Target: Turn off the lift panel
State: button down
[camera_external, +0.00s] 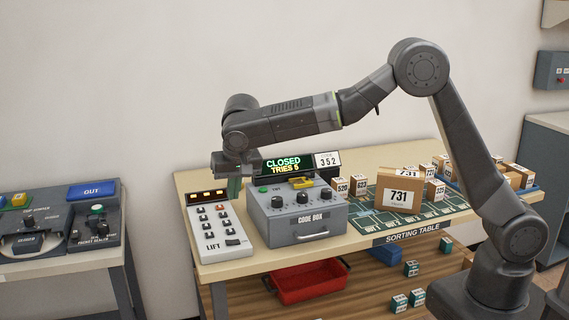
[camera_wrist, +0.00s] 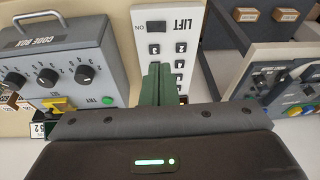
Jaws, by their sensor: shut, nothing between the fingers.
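The white lift panel (camera_external: 208,243) sits at the left end of the sorting table. It has small lit orange displays across its top, black buttons below, and a black switch (camera_external: 234,242) near its LIFT label. My gripper (camera_external: 234,190) is over the panel's upper right part, its green fingers together and empty. In the wrist view the lift panel (camera_wrist: 180,70) appears upside down. Its switch (camera_wrist: 157,27), marked ON, is beyond the tips of my gripper (camera_wrist: 158,68). The fingers hide some buttons, and I cannot tell whether they touch the panel.
The grey code box (camera_external: 300,223) stands right beside the panel, with knobs and a display reading CLOSED, TRIES 5. Parcels (camera_external: 400,192) lie farther right on the sorting table (camera_external: 405,240). A separate console (camera_external: 65,225) is at the left, across a gap.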

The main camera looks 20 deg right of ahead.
jog(key=shift+w+a+f+m, duration=0.1)
jog(key=shift+a+f+m, duration=0.05)
jog(key=shift+m, duration=0.15)
jog(key=shift+f, duration=0.1)
jog(key=p, duration=0.3)
send_near(229, 242)
jog(key=x, duration=0.5)
jog(key=shift+w+f, duration=0.1)
jog(key=shift+w, duration=0.3)
jog(key=shift+f, duration=0.65)
jog(key=shift+a+f, duration=0.1)
